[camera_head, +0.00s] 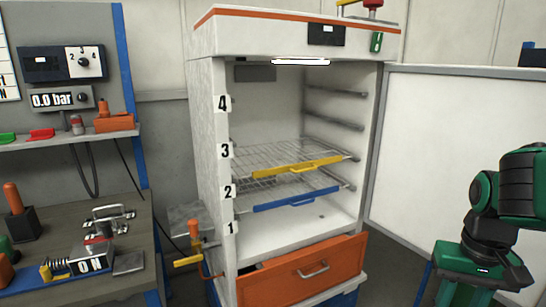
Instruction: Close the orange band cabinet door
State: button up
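The cabinet (207,130) is white with an orange band (300,17) around its top edge. Its door (430,140) is a large white panel with a grey frame. The door stands wide open, swung out to the right of the cabinet, and its right part is hidden behind my green and black arm (510,190). The arm shows at the right edge, in front of the door. My gripper is out of view.
Inside the cabinet are wire shelves with yellow (297,167) and blue (297,199) front bars. An orange drawer (300,272) below looks slightly pulled out. A workbench (90,285) with clamps and a shelf (70,137) stand at left. A yellow-orange valve (190,250) sits beside the cabinet.

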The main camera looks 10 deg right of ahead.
aim_at(439, 126)
jog(key=z, duration=0.5)
jog(key=k, duration=1.15)
jog(key=z, duration=1.15)
jog(key=i, duration=1.35)
jog(key=u, duration=0.15)
